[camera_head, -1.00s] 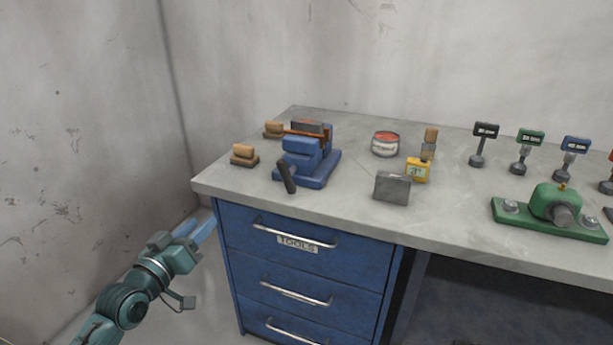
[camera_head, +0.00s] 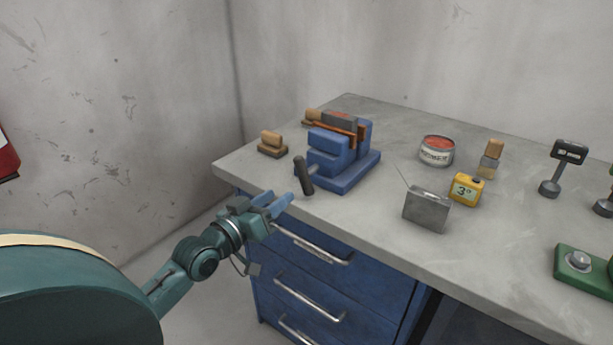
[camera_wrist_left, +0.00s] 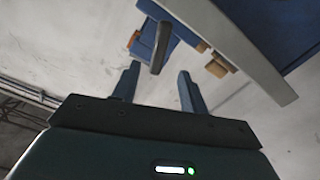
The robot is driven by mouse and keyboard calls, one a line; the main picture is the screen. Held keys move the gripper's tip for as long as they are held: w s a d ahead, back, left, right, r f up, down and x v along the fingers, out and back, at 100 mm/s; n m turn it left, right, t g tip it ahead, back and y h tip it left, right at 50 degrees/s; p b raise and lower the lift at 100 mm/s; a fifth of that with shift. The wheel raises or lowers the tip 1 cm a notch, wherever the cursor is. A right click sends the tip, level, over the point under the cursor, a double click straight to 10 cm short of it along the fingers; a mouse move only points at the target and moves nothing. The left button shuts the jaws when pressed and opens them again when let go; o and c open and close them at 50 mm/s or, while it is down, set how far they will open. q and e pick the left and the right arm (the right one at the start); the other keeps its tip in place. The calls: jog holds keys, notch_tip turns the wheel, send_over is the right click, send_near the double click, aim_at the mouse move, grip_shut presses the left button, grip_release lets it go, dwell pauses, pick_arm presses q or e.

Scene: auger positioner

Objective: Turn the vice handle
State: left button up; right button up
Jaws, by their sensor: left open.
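The blue vice (camera_head: 340,155) stands on the bench near its left front corner, with a dark and orange-brown piece between its jaws. Its dark grey handle (camera_head: 304,176) hangs at the front, over the bench edge, tilted. My left gripper (camera_head: 279,204) is open, in front of the bench edge, just below and left of the handle and apart from it. In the left wrist view the handle (camera_wrist_left: 160,48) shows beyond the two spread fingers (camera_wrist_left: 157,85), between them in the picture. The blue vice body (camera_wrist_left: 146,40) is behind it. My right gripper is not in view.
The blue drawer cabinet (camera_head: 340,290) with metal handles is below the bench.

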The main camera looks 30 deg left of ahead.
aim_at(301, 179)
pick_arm(q)
jog(key=w, duration=0.7)
jog(key=w+d, duration=0.1)
jog(key=w, duration=0.2)
jog(key=shift+w, duration=0.2)
jog(key=shift+c, duration=0.3)
grip_shut()
